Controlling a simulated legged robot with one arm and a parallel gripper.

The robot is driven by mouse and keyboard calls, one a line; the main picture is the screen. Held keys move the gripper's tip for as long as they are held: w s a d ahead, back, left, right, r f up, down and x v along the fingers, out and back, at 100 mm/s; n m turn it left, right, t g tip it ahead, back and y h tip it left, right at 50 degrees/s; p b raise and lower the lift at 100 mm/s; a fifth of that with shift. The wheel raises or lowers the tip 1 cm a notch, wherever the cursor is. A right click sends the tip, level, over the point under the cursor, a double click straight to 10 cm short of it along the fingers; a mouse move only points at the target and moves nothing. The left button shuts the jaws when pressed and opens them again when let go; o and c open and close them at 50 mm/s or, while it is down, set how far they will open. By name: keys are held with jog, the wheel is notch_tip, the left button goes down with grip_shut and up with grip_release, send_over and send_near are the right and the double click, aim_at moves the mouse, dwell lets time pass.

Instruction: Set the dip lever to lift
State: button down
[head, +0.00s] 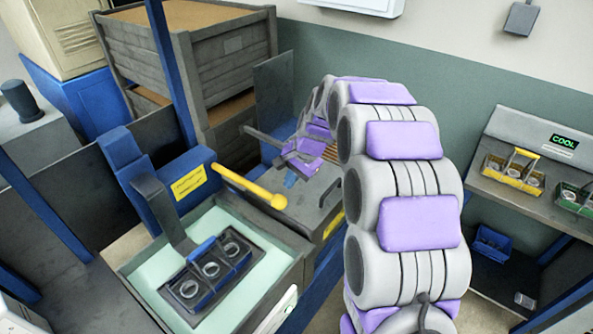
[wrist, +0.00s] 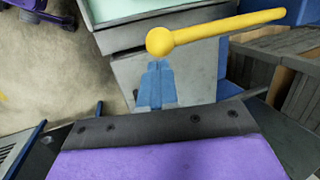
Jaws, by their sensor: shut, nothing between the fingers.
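The yellow dip lever (head: 245,187) sticks out to the right from a blue housing with a yellow label, ending in a round knob. In the wrist view the lever (wrist: 220,30) runs across the top, its knob (wrist: 160,42) at the left end. My gripper (head: 291,180) is at the knob end in the head view. In the wrist view its blue fingers (wrist: 155,86) are together and empty, their tips just below the knob. I cannot tell if they touch it. A dark blue tray of rings (head: 208,270) hangs from a grey bracket in the pale green tank (head: 150,272).
Wooden crates (head: 190,60) stand behind the blue post. A grey cabinet (head: 300,203) sits beyond the knob, under my gripper.

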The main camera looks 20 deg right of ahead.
aim_at(282, 197)
jog(key=b+x, duration=0.1)
jog(key=x, duration=0.4)
jog(key=shift+w+a+f, duration=0.1)
jog(key=shift+f, duration=0.1)
